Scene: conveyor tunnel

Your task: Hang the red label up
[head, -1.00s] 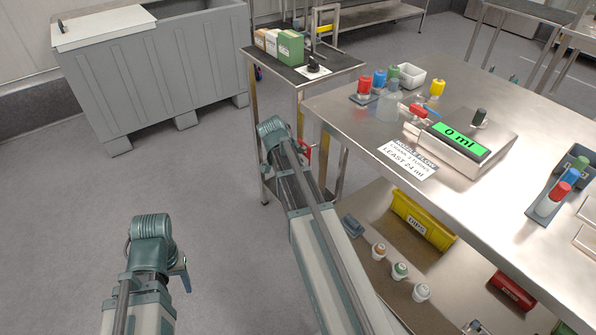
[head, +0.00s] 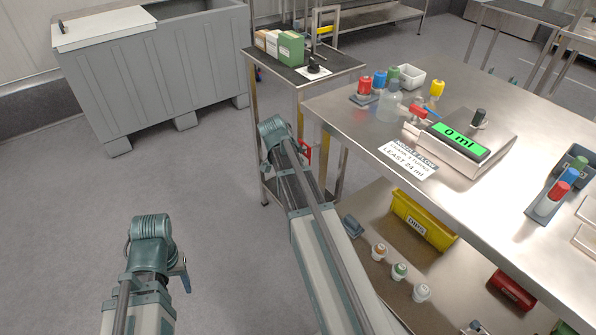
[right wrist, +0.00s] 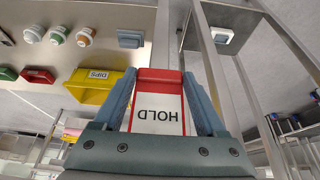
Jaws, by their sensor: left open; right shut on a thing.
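The red label (right wrist: 158,98) has a white panel reading HOLD, upside down in the right wrist view. My right gripper (right wrist: 162,104) is shut on it, one finger at each side. In the head view a small red part of the label (head: 306,150) shows past my right arm, beside the small side table's legs; my arm hides the rest. My left gripper (head: 184,276) is at the lower left of the head view, over bare floor, mostly hidden by its own wrist, and holds nothing that I can see. I cannot make out a hanging place for certain.
The small side table (head: 340,66) with boxes stands just beyond my right arm. The steel workbench (head: 330,103) is to the right, with bottles and a 0 ml scale (head: 468,150). A yellow DIPS bin (head: 424,222) sits on its lower shelf.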

